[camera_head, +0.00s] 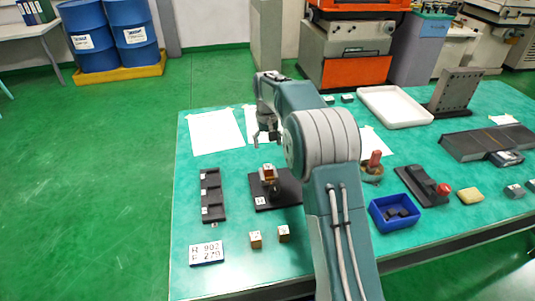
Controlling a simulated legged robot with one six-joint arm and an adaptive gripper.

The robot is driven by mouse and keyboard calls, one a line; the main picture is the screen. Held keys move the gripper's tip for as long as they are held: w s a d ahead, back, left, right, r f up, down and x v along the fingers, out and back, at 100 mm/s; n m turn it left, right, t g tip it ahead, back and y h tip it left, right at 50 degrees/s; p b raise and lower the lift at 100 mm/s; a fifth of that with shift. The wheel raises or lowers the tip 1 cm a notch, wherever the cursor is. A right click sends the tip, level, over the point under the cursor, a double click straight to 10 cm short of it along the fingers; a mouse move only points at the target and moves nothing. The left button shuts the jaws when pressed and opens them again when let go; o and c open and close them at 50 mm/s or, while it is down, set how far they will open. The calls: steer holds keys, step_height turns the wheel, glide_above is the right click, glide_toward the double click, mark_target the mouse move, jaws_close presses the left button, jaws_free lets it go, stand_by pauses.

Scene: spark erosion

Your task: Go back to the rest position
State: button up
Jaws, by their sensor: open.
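My gripper (265,136) hangs at the end of my bent arm, above the green table. It is open, and I see nothing between its fingers. Below it, a small copper-coloured block (268,172) sits on a holder on a black square plate (284,188). The gripper is apart from the block. My arm hides part of the table's middle and the right edge of the black plate.
On the green table (240,275) are a black rack (212,195), two small brass blocks (256,239), a number plate (206,253), a blue bin (393,224), and a white tray (393,107). A dark angle plate (455,92) stands at the back right. Green floor (90,190) lies open on the left.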

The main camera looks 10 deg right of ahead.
steer(key=shift+r, duration=0.4)
steer(key=s+r+t, duration=0.3)
steer(key=s+r, duration=1.2)
steer(key=s, duration=0.2)
steer(key=s+f+t, duration=0.2)
steer(key=s+f, duration=0.1)
steer(key=s, duration=1.9)
steer(key=shift+s+t, duration=0.2)
steer(key=shift+t, duration=0.1)
